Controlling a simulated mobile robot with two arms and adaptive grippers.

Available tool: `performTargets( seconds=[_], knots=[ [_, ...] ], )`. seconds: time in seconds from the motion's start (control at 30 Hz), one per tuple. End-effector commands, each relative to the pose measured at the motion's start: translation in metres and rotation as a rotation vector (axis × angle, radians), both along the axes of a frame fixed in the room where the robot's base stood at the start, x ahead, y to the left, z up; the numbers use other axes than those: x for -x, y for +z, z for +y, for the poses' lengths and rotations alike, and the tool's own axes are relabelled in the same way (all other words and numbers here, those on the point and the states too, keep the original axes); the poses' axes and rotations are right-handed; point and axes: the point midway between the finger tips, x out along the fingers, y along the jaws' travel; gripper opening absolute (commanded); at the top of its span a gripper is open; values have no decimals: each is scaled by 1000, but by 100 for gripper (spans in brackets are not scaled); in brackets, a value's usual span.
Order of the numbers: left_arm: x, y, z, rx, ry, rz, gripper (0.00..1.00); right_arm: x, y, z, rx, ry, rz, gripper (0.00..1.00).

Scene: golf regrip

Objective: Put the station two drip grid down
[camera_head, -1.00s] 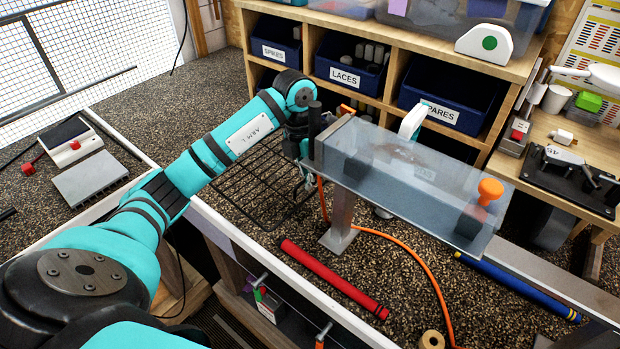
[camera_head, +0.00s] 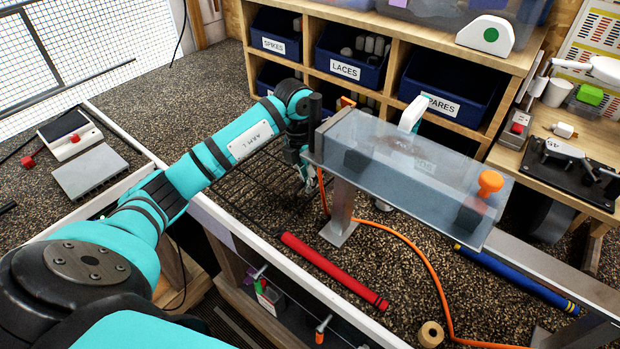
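The drip grid (camera_head: 262,178) is a black wire rack over the dark speckled bench top, left of the clear-topped station. My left gripper (camera_head: 306,178) is at the grid's right edge and appears shut on it. Its fingers are small and partly hidden by the station's post and clear cover. The grid looks roughly level and very low; I cannot tell whether it touches the bench top. My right gripper is not in view.
The clear cover (camera_head: 400,165) with an orange knob stands close right of my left gripper. A red tube (camera_head: 330,270), an orange hose (camera_head: 425,265) and a tape roll (camera_head: 430,333) lie in front. Bins (camera_head: 350,55) stand behind. A blue tube (camera_head: 515,280) lies right.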

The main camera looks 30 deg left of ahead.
Motion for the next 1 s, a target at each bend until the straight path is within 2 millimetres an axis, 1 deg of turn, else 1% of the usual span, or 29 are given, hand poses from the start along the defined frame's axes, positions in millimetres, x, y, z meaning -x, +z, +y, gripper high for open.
performTargets(
  seconds=[0.03,0.17,0.2,0.43,0.53,0.6,0.67,0.83,1.0],
  knots=[
    [0,0,0,0,0,-1,10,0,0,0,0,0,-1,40],
    [0,1,0,0,0,-1,27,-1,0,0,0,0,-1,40],
    [0,1,0,0,0,-1,29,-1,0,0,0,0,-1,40],
    [0,1,0,0,0,-1,29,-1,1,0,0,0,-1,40],
    [0,8,0,0,1,-1,29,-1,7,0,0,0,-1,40],
    [0,17,0,0,1,-2,29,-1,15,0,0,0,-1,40],
    [-1,22,2,-2,1,-5,29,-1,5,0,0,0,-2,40],
    [1,59,7,-3,0,-9,29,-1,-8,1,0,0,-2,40],
    [3,98,12,-2,1,-6,29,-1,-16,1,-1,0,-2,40]
  ],
)
